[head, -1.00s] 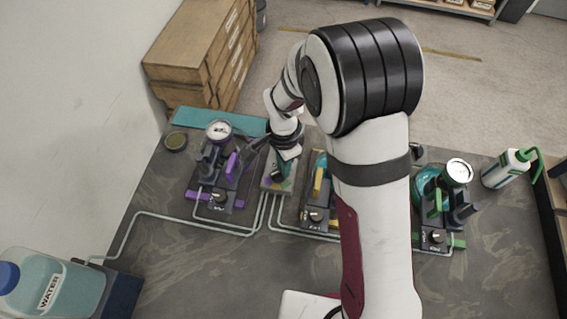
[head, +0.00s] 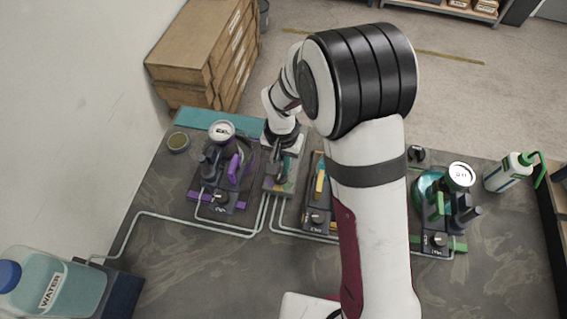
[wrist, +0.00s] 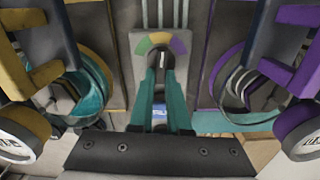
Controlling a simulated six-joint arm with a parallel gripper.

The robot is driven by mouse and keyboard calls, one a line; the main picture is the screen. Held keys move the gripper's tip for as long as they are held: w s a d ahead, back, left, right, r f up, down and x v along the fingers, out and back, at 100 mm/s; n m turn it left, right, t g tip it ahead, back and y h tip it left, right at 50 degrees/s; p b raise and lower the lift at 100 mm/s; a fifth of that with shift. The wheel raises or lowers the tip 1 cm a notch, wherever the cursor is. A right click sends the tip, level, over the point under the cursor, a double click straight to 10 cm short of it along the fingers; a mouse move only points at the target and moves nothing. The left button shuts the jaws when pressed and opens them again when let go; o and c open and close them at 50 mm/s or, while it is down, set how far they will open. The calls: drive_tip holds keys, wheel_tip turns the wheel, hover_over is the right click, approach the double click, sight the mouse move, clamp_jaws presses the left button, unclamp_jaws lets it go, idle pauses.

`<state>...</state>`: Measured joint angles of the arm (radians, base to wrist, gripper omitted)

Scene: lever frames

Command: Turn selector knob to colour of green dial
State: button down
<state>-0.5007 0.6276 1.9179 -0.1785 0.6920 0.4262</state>
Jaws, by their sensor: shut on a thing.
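The selector panel (wrist: 133,72) is a grey plate with a colour arc (wrist: 160,41): green at left, orange-yellow in the middle, purple at right in the wrist view. In the head view the panel (head: 271,186) stands between the purple and yellow stations. My gripper (wrist: 160,62) is shut on the dark selector knob (wrist: 160,55) just below the arc. The fingers hide much of the knob, so I cannot tell exactly where it points. The green dial (head: 460,175) is a round white gauge on the green station at the right; its reading is too small to tell.
The purple station (head: 220,200) stands left of the panel and the yellow station (head: 318,215) right, partly behind my arm. Both flank my gripper closely in the wrist view. Pipes (head: 180,220) run along the table.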

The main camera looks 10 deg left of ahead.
drive_tip(key=n, duration=0.5)
drive_tip(key=shift+a+n, duration=0.3)
drive_tip(key=n, duration=0.5)
drive_tip(key=shift+s+a, duration=0.2)
drive_tip(key=shift+a, duration=0.05)
drive_tip(key=shift+n, duration=0.3)
drive_tip(key=c, duration=0.9)
unclamp_jaws()
wheel_tip(320, 180, up, 16)
drive_tip(key=shift+f, duration=0.1)
